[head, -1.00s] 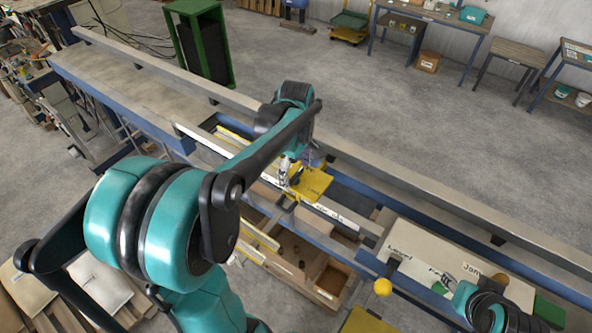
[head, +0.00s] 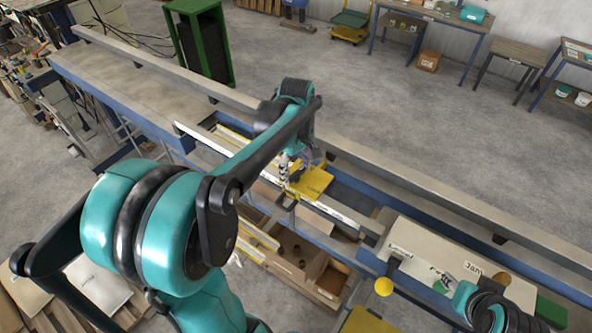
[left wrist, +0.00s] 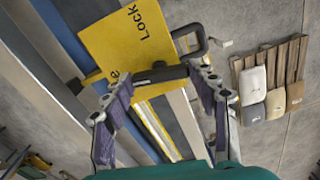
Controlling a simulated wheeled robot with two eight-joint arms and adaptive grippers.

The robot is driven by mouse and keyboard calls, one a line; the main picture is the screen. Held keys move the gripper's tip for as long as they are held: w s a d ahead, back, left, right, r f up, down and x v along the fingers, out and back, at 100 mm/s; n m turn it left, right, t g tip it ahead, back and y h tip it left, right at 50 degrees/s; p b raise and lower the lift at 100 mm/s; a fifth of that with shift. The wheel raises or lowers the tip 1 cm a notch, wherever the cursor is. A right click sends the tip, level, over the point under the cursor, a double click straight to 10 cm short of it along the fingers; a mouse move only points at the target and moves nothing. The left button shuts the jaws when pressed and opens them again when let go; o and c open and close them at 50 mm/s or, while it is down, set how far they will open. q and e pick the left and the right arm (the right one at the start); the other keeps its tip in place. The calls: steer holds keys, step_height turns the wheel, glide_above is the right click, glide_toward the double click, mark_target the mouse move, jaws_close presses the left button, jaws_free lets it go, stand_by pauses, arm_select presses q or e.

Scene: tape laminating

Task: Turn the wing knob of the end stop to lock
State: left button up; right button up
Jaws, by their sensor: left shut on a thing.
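The end stop's yellow plate (head: 314,183) sits on the rail in the middle of the head view. In the left wrist view the plate (left wrist: 125,45) shows the word "Lock"; other lettering is partly covered. The black wing knob (left wrist: 160,74) lies across the plate's lower edge, between my left fingers. My left gripper (left wrist: 160,82) is shut on the wing knob, one finger at each end. In the head view my left gripper (head: 288,177) is at the plate's left side. My right gripper (head: 443,280) is small at the lower right, its jaws unclear.
A long white measuring rail (head: 340,218) runs past the stop. A wooden box with compartments (head: 325,275) lies below it. A pale panel with labels (head: 425,250) and a yellow ball knob (head: 383,287) are at right. A black loop handle (left wrist: 190,40) stands beside the plate.

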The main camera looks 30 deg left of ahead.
arm_select(q)
steer(key=m+b, duration=0.1)
steer(key=m, duration=0.2)
steer(key=shift+m, duration=0.4)
steer(key=m+b, duration=0.1)
steer(key=m, duration=0.3)
steer(key=m+b, duration=0.1)
steer(key=m, duration=0.3)
steer(key=shift+m, duration=2.2)
steer(key=o, duration=1.2)
steer(key=shift+c, duration=0.2)
